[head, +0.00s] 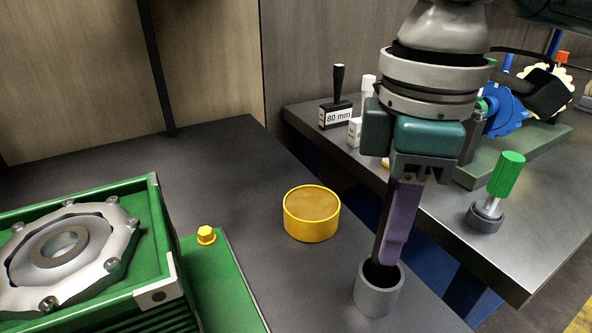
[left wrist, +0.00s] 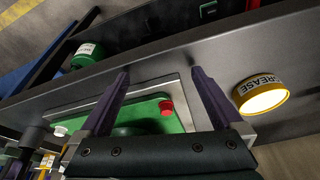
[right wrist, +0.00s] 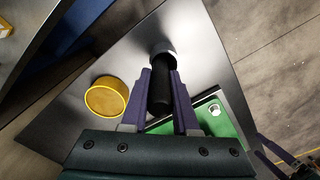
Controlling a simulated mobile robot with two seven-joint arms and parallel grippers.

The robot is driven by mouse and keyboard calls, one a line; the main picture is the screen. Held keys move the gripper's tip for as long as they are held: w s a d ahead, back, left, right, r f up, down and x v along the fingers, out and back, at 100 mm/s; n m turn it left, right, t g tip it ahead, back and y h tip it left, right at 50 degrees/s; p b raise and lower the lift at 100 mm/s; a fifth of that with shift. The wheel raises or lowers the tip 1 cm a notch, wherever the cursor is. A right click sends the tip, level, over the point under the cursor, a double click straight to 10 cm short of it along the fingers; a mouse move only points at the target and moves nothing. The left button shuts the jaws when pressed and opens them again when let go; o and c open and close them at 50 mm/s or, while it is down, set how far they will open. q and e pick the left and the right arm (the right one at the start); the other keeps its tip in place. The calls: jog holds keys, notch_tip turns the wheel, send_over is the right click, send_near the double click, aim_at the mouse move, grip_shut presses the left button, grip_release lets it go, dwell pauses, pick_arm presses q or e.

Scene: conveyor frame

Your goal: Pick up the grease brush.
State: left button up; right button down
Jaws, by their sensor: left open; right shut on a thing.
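The grease brush shows in the right wrist view as a thick black handle (right wrist: 160,85) between the fingers of my right gripper (right wrist: 160,76), which is shut on it. The handle's far end meets a grey cup (right wrist: 162,49). In the head view my right gripper (head: 391,262) points down, with its fingertips just above the same grey cup (head: 378,298). The finger hides most of the brush there, and its bristles are not visible. My left gripper (left wrist: 160,75) is open and empty in the left wrist view, over the bench by a green housing.
A yellow grease tin (head: 312,214) stands left of the cup. A green housing with a metal flange (head: 100,245) and a yellow-capped green block (head: 225,285) fill the left.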

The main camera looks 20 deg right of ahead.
jog(key=shift+r, duration=0.15)
pick_arm(q)
notch_tip(320, 180, up, 6)
jog(key=p, duration=0.6)
jog(key=shift+r, duration=0.25)
pick_arm(e)
notch_tip(320, 180, up, 20)
pick_arm(q)
jog(key=shift+a, duration=0.1)
